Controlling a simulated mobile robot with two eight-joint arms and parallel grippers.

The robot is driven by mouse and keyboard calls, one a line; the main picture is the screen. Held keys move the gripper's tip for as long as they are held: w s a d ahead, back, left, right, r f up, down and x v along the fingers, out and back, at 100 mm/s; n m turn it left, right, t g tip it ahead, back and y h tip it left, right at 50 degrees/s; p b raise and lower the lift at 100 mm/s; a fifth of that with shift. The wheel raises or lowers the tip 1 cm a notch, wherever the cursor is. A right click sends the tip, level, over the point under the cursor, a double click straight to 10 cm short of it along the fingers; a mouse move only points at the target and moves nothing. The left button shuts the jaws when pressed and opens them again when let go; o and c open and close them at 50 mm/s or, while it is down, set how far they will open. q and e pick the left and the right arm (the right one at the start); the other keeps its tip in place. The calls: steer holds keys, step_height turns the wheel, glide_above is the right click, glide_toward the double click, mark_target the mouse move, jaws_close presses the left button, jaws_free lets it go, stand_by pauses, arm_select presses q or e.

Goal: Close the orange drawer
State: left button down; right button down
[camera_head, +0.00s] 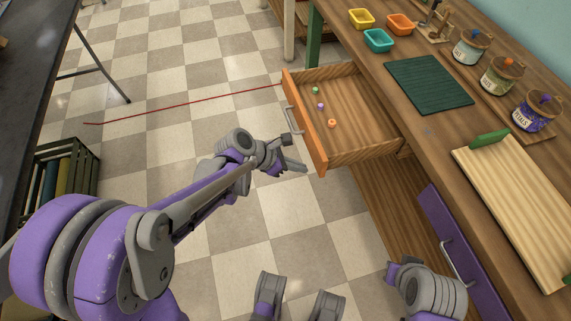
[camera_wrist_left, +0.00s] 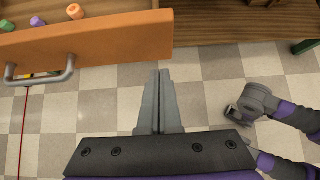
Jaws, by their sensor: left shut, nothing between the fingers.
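The orange drawer (camera_head: 306,122) is pulled out from the wooden table, its orange front facing left, with a metal handle (camera_head: 292,120) on it. Inside lie a green, a purple and an orange small piece (camera_head: 332,123). The drawer front also shows across the upper left of the left wrist view (camera_wrist_left: 100,43). My left gripper (camera_head: 305,168) is shut and empty, outside the drawer beside the near end of its front. In the left wrist view its fingertips (camera_wrist_left: 160,72) lie just below that end; I cannot tell whether they touch. My right gripper cannot be made out.
A purple drawer (camera_head: 446,235) sits in the table nearer me. Small tubs (camera_head: 378,40), a dark green mat (camera_head: 428,83), jars (camera_head: 498,75) and a pale board (camera_head: 520,205) are on the tabletop. A dark crate (camera_head: 68,175) stands left. The checkered floor is mostly clear.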

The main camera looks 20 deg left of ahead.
mark_target(389, 141)
arm_select(q)
steer(key=shift+w+d+r, duration=0.1)
steer(key=shift+w+d, duration=0.3)
steer(key=shift+d, duration=0.2)
steer(key=shift+w+d, duration=0.4)
steer(key=shift+d, duration=0.2)
steer(key=shift+w+d, duration=0.1)
steer(key=w+d, duration=0.4)
steer(key=d, duration=0.3)
steer(key=w+d, duration=0.5)
steer(key=d, duration=0.2)
steer(key=w+d, duration=0.5)
steer(key=d, duration=0.2)
steer(key=shift+b, duration=0.4)
steer(key=shift+w+r, duration=0.1)
steer(key=shift+d, duration=0.1)
